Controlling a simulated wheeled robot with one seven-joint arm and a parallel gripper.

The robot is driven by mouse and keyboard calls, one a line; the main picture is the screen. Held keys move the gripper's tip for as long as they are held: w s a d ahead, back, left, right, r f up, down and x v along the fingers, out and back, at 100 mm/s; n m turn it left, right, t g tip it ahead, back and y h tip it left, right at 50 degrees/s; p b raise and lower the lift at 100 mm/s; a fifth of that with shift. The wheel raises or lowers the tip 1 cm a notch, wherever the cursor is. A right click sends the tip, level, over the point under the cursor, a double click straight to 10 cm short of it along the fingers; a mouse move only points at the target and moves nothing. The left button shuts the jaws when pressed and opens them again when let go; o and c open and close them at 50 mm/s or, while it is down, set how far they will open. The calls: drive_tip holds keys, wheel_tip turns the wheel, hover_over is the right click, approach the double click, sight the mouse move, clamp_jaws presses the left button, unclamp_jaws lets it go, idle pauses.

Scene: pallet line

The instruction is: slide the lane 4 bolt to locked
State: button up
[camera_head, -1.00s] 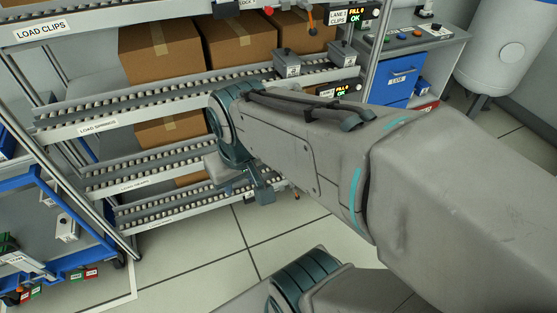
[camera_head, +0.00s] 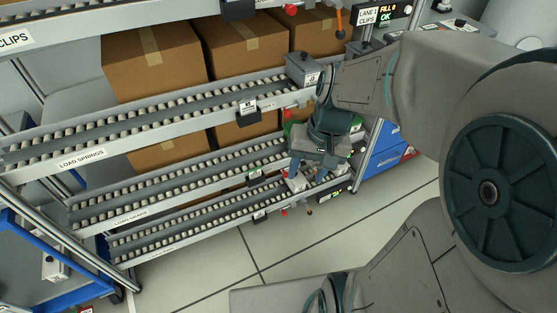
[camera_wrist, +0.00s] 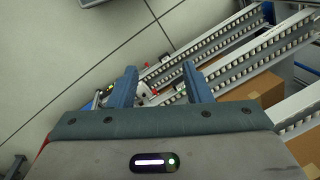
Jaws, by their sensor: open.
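The rack's lowest roller lane (camera_head: 190,231) carries small fittings at its right end, below my gripper. A red knob (camera_head: 284,212) sits at that end in the head view, with a small hanging handle (camera_head: 309,211) beside it. I cannot read a lane 4 label, and the bolt's position is unclear. My gripper (camera_head: 308,172) is open and empty, pointing down at the right ends of the lower lanes. In the wrist view its two fingers (camera_wrist: 160,72) stand apart, with a red knob (camera_wrist: 154,91) showing between them, apparently beyond the fingertips.
A lane 1 display (camera_head: 385,14) is above. Blue drawers (camera_head: 385,150) stand right of the rack, a blue-framed cart (camera_head: 35,270) at left. Floor (camera_head: 290,240) in front is clear.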

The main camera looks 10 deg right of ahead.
drive_tip(key=w+f+m+t+y+b, duration=0.1)
drive_tip(key=w+f+m+y+b, duration=0.4)
drive_tip(key=f, duration=0.9)
drive_tip(key=w+f+m+t+y+b, duration=0.1)
drive_tip(key=w+f+m+y+b, duration=0.4)
drive_tip(key=f, duration=0.9)
drive_tip(key=w+f+m+t+y+b, duration=0.1)
drive_tip(key=w+f+m+y+b, duration=0.15)
drive_tip(key=w+f+b, duration=0.85)
drive_tip(key=d+f+m+t+h+b, duration=0.15)
drive_tip(key=f+m+t, duration=0.35)
drive_tip(key=f, duration=0.6)
drive_tip(key=d+f+m+t+b, duration=0.1)
drive_tip(key=d+f+m+t, duration=0.25)
drive_tip(key=f, duration=0.75)
drive_tip(key=m+t+h+b, duration=0.6)
drive_tip(key=m+h+b, duration=0.2)
drive_tip(key=m+b, duration=0.1)
approach(285, 215)
drive_tip(key=x, duration=0.7)
drive_tip(key=shift+w+f, duration=0.1)
drive_tip(key=shift+w, duration=0.05)
drive_tip(key=shift+w+a, duration=0.15)
drive_tip(key=shift+w, duration=0.35)
